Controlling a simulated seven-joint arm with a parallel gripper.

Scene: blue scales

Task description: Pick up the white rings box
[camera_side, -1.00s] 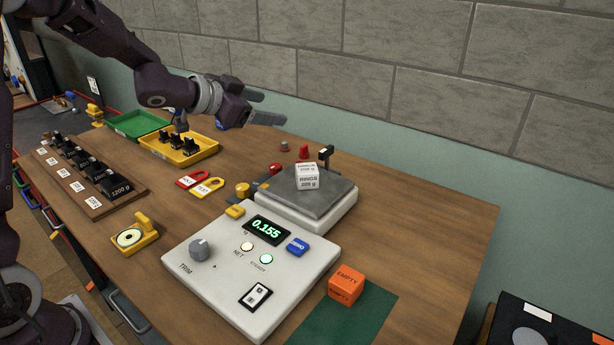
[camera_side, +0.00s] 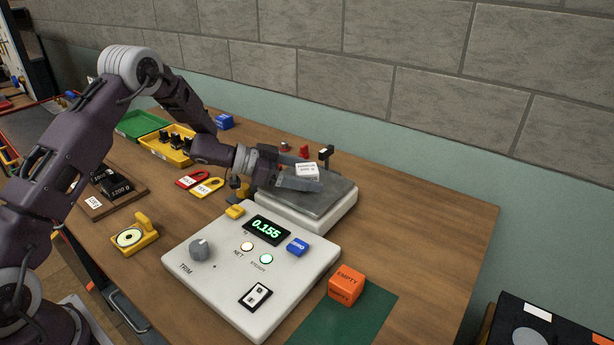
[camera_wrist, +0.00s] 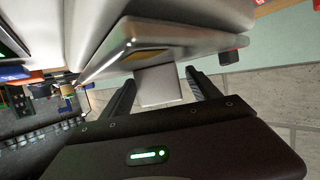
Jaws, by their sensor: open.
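The white rings box (camera_side: 306,170) sits on the grey weighing plate (camera_side: 332,203) of the scale. My gripper (camera_side: 312,175) is at the box, with its fingers reaching along the box's near and far sides and hiding its lower part. In the wrist view the box (camera_wrist: 158,86) shows as a pale block between the two fingers of my open gripper (camera_wrist: 158,78), and gaps seem to show at its sides. Whether a finger touches it I cannot tell.
The console (camera_side: 215,262) reads 0.155. An orange EMPTY box (camera_side: 346,286) stands on the green mat (camera_side: 342,322) in front. A small black post (camera_side: 326,153) and a red piece (camera_side: 304,151) stand behind the plate. The table's right part is clear.

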